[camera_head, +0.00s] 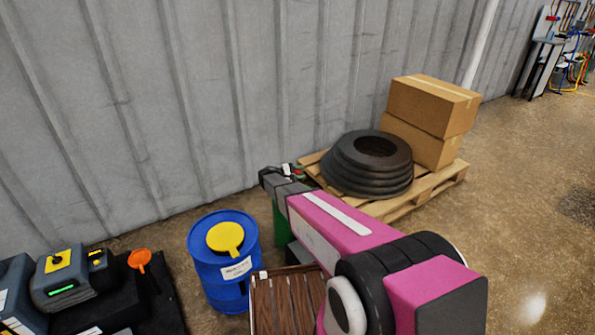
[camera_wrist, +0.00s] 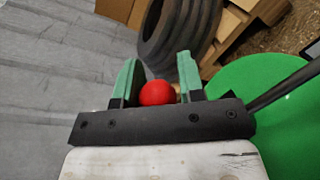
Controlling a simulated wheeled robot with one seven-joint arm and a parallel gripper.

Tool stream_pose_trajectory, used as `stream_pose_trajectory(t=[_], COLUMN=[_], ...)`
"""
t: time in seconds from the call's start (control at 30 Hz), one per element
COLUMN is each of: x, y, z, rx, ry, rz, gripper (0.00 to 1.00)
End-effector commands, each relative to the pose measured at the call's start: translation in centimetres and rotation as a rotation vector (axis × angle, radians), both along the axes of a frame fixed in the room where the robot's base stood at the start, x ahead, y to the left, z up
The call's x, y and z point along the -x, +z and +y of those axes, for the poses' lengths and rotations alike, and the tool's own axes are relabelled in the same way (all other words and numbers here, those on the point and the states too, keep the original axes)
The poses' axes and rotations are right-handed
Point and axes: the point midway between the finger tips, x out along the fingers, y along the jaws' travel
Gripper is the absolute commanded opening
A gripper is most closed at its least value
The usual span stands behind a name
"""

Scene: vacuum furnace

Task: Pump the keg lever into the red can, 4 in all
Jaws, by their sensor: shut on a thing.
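My gripper (camera_wrist: 158,65) has its green fingers on either side of a round red knob (camera_wrist: 157,93) and is shut on it. A dark rod (camera_wrist: 285,88) runs from the right edge to behind my gripper; its join to the knob is hidden. The green round top (camera_wrist: 278,125) of the keg fills the lower right of the wrist view. In the head view my gripper (camera_head: 289,170) is above the green keg (camera_head: 281,228), which is mostly hidden behind my arm. I cannot make out the red can in either view.
A blue drum (camera_head: 222,275) with a yellow lid stands left of the keg. A brown slatted crate (camera_head: 252,312) is in front. Black tyres (camera_head: 367,172) and cardboard boxes (camera_head: 432,105) sit on a pallet (camera_head: 440,187) behind. An orange funnel (camera_head: 139,260) is at left.

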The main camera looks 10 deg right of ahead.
Motion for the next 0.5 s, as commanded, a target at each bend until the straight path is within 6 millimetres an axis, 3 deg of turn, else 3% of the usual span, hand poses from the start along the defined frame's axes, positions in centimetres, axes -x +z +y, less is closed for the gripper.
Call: stream_pose_trajectory(t=[0.13, 0.5], x=[0.5, 1.3], y=[-0.3, -0.9], z=[-0.2, -0.5], rx=[-0.036, -0.034], ry=[0.005, 0.003], rz=[-0.090, -0.081], gripper=[0.00, 0.00])
